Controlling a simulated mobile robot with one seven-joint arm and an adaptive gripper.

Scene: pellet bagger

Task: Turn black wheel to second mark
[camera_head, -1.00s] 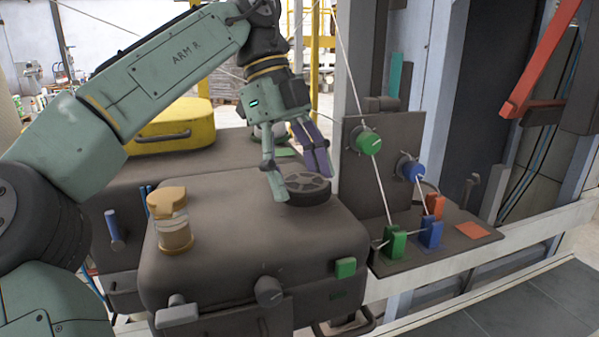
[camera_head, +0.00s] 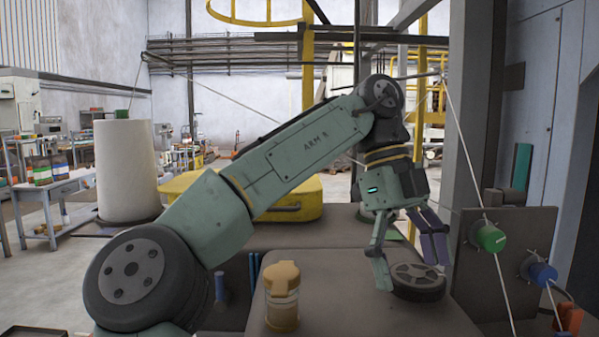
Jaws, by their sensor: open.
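The black wheel (camera_head: 419,289) lies flat on top of the grey-brown machine housing (camera_head: 345,290). It is dark and round with a spoked grey face. My gripper (camera_head: 409,265) is above and around it. The teal finger comes down at the wheel's left edge and the purple fingers hang over its right rear side. The jaws are open, and I cannot tell whether any finger touches the wheel. I cannot make out any marks around the wheel.
An amber-capped jar (camera_head: 282,296) stands on the housing to the left. A green knob (camera_head: 488,237) and a blue knob (camera_head: 540,271) with cords sit on a panel at right. A yellow case (camera_head: 240,195) lies behind. A white roll (camera_head: 127,168) stands at far left.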

